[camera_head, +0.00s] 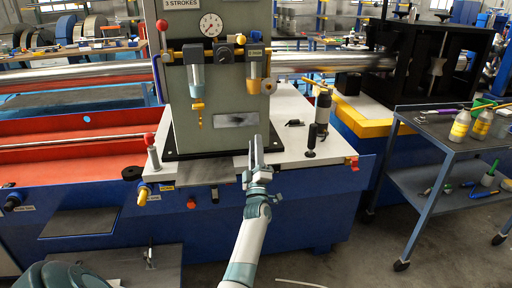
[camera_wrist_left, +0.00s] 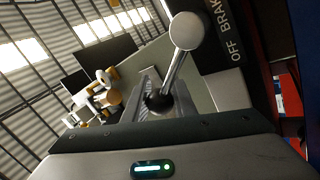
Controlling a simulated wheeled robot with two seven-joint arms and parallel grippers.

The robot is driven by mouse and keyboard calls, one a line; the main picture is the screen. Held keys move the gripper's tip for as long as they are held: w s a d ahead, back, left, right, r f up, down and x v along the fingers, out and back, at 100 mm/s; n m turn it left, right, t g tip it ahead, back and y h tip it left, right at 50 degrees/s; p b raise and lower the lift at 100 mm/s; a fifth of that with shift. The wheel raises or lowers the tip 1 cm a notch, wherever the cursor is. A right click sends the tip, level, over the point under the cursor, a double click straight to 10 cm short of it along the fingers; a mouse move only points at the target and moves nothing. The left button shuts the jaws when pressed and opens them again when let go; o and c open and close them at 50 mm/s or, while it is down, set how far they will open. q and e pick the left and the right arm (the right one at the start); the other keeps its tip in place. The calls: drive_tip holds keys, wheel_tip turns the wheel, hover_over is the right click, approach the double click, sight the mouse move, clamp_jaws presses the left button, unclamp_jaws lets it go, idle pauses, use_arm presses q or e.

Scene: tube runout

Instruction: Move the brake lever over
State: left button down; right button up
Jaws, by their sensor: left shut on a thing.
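The brake lever (camera_wrist_left: 176,68) shows in the left wrist view as a bright metal rod. It has a pale round end (camera_wrist_left: 186,30) at the top and a dark ball (camera_wrist_left: 159,103) at the lower end. A dark plate (camera_wrist_left: 226,36) lettered "OFF" and "BRAKE" lies beside the pale end. My left gripper (camera_head: 256,146) is in front of the grey machine column in the head view. Its fingers are shut on the lever at the dark ball, which sits between them in the wrist view. I cannot make out the lever in the head view. My right gripper is not in view.
The grey column (camera_head: 220,115) carries a dial gauge (camera_head: 211,25) and small filter bowls. A black-handled post (camera_head: 311,140) stands right of my gripper on the white plate (camera_head: 285,115). A cart (camera_head: 445,145) with bottles stands at the right.

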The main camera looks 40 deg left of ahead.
use_arm(q)
drive_tip(key=c, duration=1.5)
unclamp_jaws()
drive_tip(key=shift+o, duration=0.2)
drive_tip(key=shift+f, duration=0.1)
drive_tip(key=b+v, duration=0.1)
drive_tip(key=v, duration=1.6)
drive_tip(key=shift+s, duration=0.15)
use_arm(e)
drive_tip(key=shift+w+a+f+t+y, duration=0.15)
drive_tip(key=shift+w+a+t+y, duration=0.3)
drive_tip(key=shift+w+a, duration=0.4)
use_arm(q)
drive_tip(key=shift+d+f, duration=0.1)
drive_tip(key=shift+f, duration=0.05)
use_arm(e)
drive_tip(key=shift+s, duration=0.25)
